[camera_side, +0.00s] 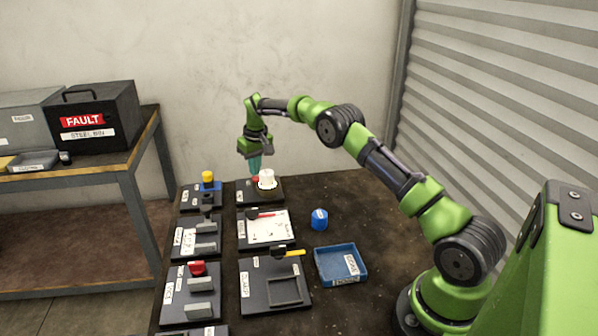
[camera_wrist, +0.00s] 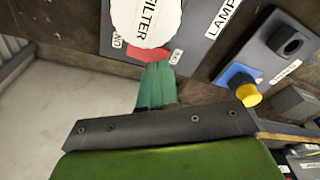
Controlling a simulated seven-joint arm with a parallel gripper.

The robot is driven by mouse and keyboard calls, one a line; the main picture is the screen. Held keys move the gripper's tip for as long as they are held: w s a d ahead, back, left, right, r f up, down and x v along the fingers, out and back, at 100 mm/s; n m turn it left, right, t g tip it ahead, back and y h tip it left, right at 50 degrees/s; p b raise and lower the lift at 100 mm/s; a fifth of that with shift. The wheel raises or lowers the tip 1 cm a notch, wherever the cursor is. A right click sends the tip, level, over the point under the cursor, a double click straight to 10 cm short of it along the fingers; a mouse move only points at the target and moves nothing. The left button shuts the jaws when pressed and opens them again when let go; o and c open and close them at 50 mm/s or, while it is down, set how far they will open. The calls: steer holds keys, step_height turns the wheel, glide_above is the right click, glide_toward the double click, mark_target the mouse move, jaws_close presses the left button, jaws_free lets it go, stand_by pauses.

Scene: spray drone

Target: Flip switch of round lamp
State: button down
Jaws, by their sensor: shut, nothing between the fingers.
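A dark panel (camera_side: 272,195) at the back of the table carries a white round piece (camera_side: 267,178) and a small red part (camera_side: 255,180). In the wrist view the panel (camera_wrist: 203,38) has a label reading LAMP, the white round piece (camera_wrist: 146,18) reads FILTER, and the red part (camera_wrist: 150,55) sits at its edge. I cannot tell for sure that the red part is the switch. My gripper (camera_side: 255,172) points down just above the red part, its teal fingers shut and empty. In the wrist view the fingertips (camera_wrist: 158,66) overlap the red part; contact is unclear.
A panel with a yellow knob on a blue base (camera_side: 208,182) stands left of the lamp panel. Nearer are a white-faced panel (camera_side: 262,232), a clamp panel (camera_side: 262,284), a blue cup (camera_side: 319,219) and a blue tray (camera_side: 328,279).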

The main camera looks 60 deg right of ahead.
mark_target(256, 179)
steer(key=shift+f, duration=0.95)
stand_by(0.4)
steer(key=shift+r, duration=3.6)
